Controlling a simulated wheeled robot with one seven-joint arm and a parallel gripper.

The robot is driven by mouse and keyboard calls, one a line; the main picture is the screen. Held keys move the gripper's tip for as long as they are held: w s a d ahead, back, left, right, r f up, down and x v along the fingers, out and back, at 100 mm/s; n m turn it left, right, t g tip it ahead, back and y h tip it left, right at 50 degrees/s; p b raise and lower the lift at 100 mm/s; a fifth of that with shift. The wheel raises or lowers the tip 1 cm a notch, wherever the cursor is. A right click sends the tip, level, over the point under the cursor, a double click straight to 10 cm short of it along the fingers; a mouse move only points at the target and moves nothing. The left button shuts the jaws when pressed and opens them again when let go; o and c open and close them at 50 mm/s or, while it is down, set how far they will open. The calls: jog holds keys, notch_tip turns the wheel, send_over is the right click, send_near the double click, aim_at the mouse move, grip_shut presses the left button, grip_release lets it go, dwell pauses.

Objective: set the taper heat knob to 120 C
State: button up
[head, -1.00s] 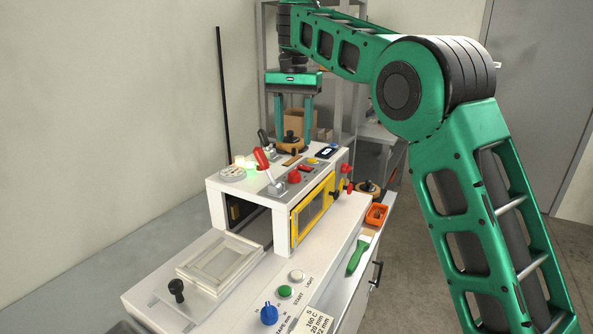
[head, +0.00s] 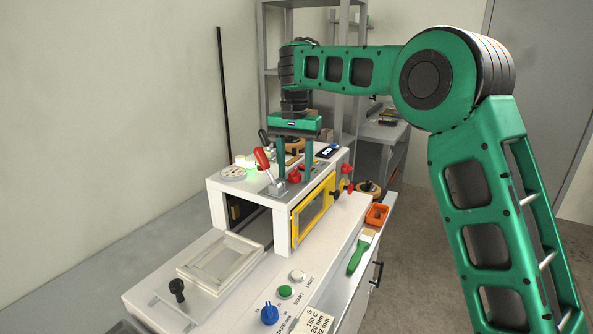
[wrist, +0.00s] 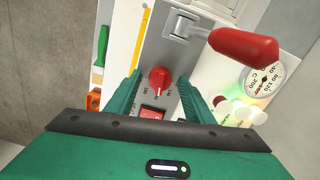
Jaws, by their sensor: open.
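A red knob (wrist: 159,79) with a white mark near its lower side sits on a grey panel with small printed scale marks, too small to read. In the head view the red knob (head: 294,176) is on top of the white machine (head: 218,196). My gripper (head: 295,180) points down over the panel. In the wrist view my gripper (wrist: 159,97) is open, with one finger on each side of the knob and a gap on both sides. Whether the fingertips are level with the knob is unclear. A round white dial (wrist: 264,80) with a C scale stands to the right.
A red-handled lever (head: 262,160) stands close to the gripper; its handle (wrist: 243,46) is large in the wrist view. A red rocker switch (wrist: 152,113) lies just below the knob. A green-handled brush (head: 356,256) and an orange tray (head: 376,215) lie along the right side.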

jog(key=c, duration=1)
jog(key=shift+d, duration=0.2)
jog(key=shift+c, duration=0.2)
jog(key=shift+a, duration=0.1)
